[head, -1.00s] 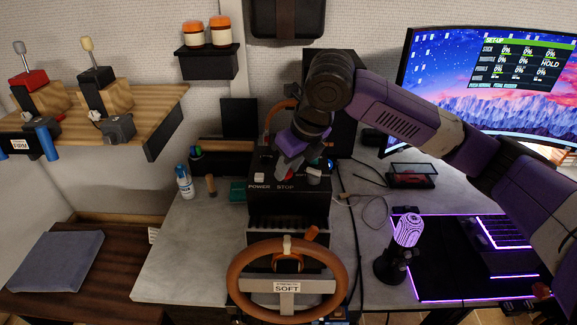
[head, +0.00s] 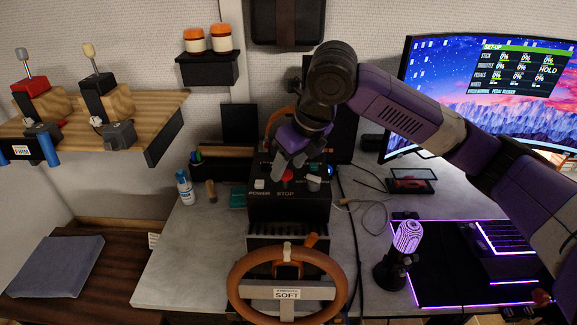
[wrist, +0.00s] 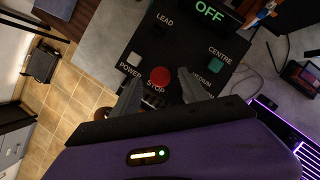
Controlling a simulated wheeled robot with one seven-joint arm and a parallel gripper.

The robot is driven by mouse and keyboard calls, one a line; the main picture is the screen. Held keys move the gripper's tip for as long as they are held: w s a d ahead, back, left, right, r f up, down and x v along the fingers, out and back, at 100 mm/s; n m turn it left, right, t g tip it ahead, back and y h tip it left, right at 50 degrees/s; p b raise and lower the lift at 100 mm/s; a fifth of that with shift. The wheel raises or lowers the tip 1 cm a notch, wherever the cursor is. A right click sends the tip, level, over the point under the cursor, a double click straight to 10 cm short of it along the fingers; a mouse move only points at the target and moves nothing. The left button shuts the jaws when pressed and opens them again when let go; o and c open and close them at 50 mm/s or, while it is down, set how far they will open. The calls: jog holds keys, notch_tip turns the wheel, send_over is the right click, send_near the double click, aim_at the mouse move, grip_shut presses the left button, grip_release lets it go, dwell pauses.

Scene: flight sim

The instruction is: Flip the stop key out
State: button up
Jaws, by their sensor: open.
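The stop key is a round red button (head: 287,176) above the word STOP on a black control box (head: 290,210). In the wrist view the red button (wrist: 160,76) shows between my two grey fingers. My gripper (head: 290,163) is open and empty over the box, its fingers (wrist: 159,92) spread either side of the red button. I cannot tell whether a fingertip touches the box or the button. The button's underside is hidden.
A white POWER button (wrist: 134,58) is left of the red one, and a teal CENTRE button (wrist: 215,64) is to the right. A display (wrist: 209,12) reads OFF. A wooden steering wheel (head: 236,281) stands in front.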

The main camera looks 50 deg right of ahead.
jog(key=v, duration=0.7)
dwell(0.5)
